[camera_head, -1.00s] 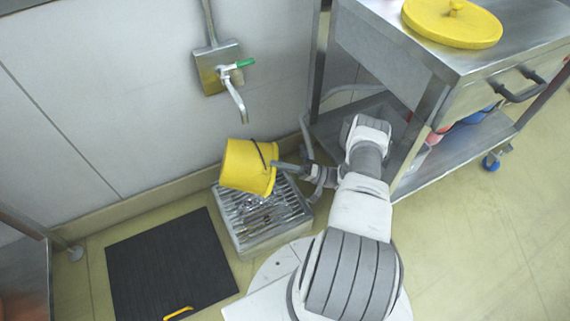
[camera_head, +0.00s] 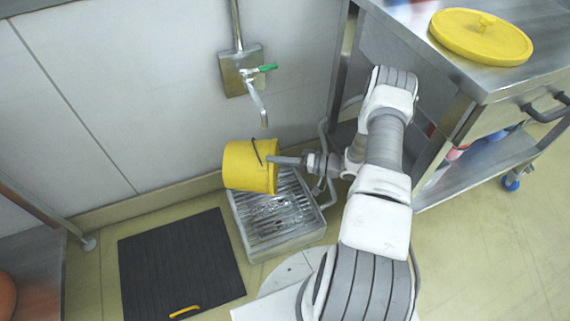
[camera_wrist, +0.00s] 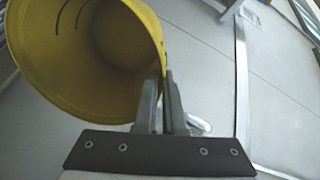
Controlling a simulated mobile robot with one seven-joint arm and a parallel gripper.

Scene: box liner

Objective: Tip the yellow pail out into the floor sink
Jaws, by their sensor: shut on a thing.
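The yellow pail (camera_head: 243,167) is tipped on its side in the air, above the back left part of the floor sink. The floor sink (camera_head: 309,238) is a low metal basin with a slatted grate; wet-looking glints show on the slats. My gripper (camera_head: 278,161) is shut on the pail's wall by its rim, at the right side. In the wrist view, the fingers (camera_wrist: 160,108) pinch the rim and the pail's open mouth (camera_wrist: 115,45) shows. The visible inside looks bare; its lower part is partly hidden by the fingers.
A wall tap with a green lever (camera_head: 262,69) hangs above the sink. A steel cart (camera_head: 470,90) with a yellow lid (camera_head: 480,36) on top stands at the right. A black mat (camera_head: 180,262) with a yellow handle lies left of the sink.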

